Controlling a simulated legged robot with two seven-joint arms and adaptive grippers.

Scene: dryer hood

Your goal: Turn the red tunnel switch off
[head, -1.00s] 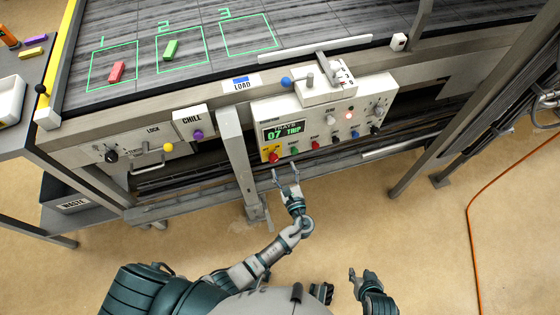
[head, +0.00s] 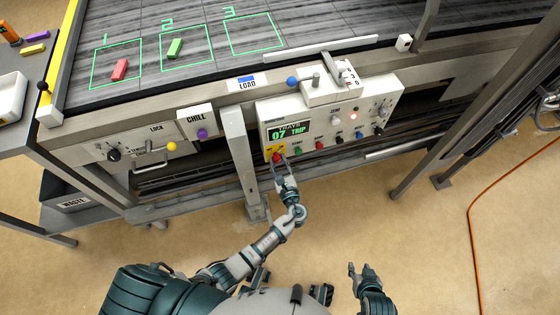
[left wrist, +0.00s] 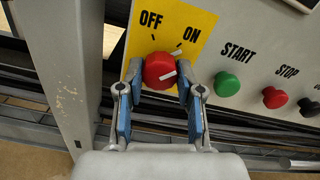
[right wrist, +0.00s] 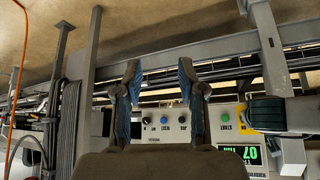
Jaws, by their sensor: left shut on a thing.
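The red tunnel switch (left wrist: 160,72) is a round knob on a yellow plate marked OFF and ON; it also shows in the head view (head: 277,156). In the left wrist view its white line points right and slightly up, on the ON side. My left gripper (left wrist: 160,92) has one finger on each side of the knob and is shut on it; it also shows in the head view (head: 281,165). My right gripper (head: 362,271) is low over the floor, well away from the panel. In the right wrist view its fingers (right wrist: 160,82) are apart and empty.
The control panel (head: 390,95) has a green START button (left wrist: 226,84) and a red STOP button (left wrist: 275,97) right of the switch. A grey post (head: 238,150) stands close to its left. The display reads 07 and TRIP. Open floor lies right of my right gripper.

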